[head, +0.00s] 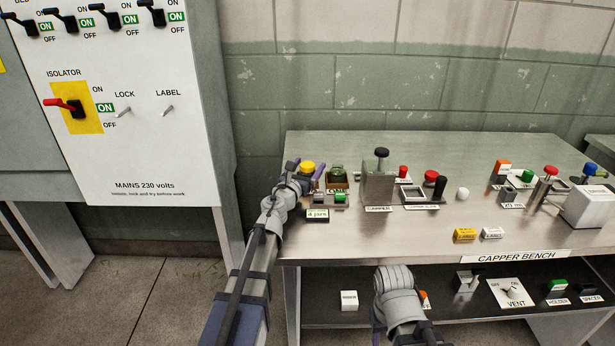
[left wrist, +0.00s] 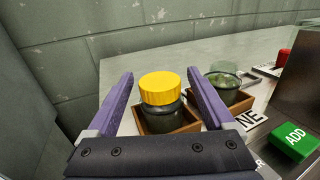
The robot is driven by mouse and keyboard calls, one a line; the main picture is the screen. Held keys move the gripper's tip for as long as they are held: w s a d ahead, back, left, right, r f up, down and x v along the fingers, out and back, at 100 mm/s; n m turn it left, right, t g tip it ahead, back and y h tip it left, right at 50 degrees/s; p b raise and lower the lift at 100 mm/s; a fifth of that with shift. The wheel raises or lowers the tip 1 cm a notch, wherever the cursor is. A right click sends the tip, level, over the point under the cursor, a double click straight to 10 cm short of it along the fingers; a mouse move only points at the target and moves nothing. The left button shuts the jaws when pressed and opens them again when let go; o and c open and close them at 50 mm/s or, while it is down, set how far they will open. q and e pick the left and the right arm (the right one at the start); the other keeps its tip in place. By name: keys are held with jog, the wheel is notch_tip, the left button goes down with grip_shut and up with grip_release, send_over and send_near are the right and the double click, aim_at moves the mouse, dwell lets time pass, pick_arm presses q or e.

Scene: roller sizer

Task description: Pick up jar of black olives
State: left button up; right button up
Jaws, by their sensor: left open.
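A dark jar with a yellow lid (head: 307,167) stands upright at the left end of the capper bench (head: 450,232). In the left wrist view the yellow-lidded jar (left wrist: 161,92) sits in a wooden holder (left wrist: 172,127), and its dark contents look like black olives. My left gripper (head: 305,170) is open, with its purple fingers on either side of the jar; in the left wrist view the gripper (left wrist: 159,76) shows gaps on both sides of the lid. My right arm shows low in the head view, but its fingers do not show.
A second jar (left wrist: 224,82), greenish glass, stands in a holder just right of the yellow-lidded one. A green ADD button (left wrist: 294,141) is at front right. A metal capper block (head: 378,185) stands further right. The wall is close behind and a switch cabinet (head: 130,130) stands left.

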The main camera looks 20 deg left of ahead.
aim_at(308, 164)
pick_arm(q)
grip_shut()
dwell(0.6)
notch_tip(308, 164, up, 10)
jog(key=p, duration=1)
jog(key=shift+r, duration=0.1)
